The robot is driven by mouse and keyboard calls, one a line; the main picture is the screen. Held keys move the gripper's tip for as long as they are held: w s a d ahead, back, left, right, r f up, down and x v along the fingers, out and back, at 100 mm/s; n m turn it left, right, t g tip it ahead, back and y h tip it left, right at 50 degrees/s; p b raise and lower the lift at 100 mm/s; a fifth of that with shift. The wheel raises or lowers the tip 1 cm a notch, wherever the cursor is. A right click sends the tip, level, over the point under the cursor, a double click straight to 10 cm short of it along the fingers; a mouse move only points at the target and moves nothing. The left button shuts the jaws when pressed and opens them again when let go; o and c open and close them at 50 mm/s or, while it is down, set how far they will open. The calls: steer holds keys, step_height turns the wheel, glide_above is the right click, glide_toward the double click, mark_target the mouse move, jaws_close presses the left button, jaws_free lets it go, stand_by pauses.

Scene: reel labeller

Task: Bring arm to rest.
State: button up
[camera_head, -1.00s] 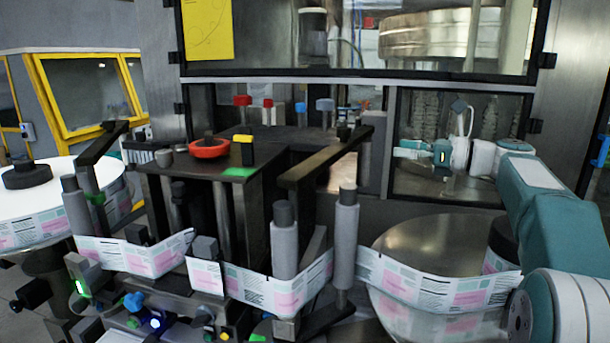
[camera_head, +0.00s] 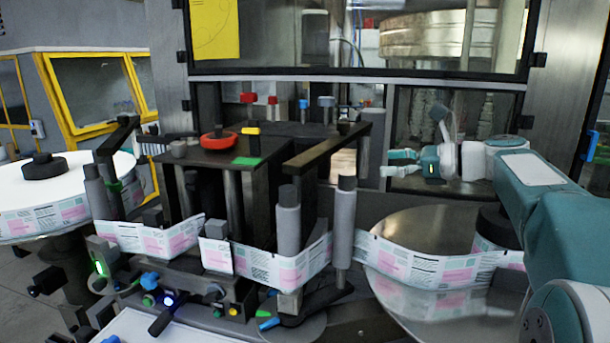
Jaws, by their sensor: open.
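My gripper (camera_head: 392,162) is at the right of the view, in front of the glass panel. Its two teal fingers point left and stand apart, with nothing between them. My teal and white arm comes in from the lower right and bends back to the wrist. The gripper is above and behind the clear disc of the right reel and appears clear of the labeller.
The labeller's dark top plate (camera_head: 215,150) carries a red knob (camera_head: 217,141). A label web (camera_head: 440,262) runs across the front between grey rollers (camera_head: 345,225). A white reel (camera_head: 45,195) stands at left. The glass panel (camera_head: 408,112) is close behind my gripper.

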steer(key=s+a+f+n+g+h, duration=0.1)
steer(key=s+a+f+n+h, duration=0.3)
steer(key=s, duration=0.4)
steer(key=s+a+f+n+g+h, duration=0.1)
steer(key=s+a+f+n+h, duration=0.15)
steer(key=s+f+n, duration=0.4)
steer(key=s+d+f+n+h, duration=0.2)
steer(key=s+f+n+h, duration=0.1)
steer(key=s+f+n, duration=0.2)
steer(key=s+d+f+n+h, duration=0.3)
steer(key=s+f+n, duration=0.3)
steer(key=s, duration=0.6)
step_height(320, 180, down, 3)
steer(key=shift+s+d+r+h, duration=0.2)
steer(key=shift+s+h, duration=0.2)
steer(key=shift+h, duration=0.35)
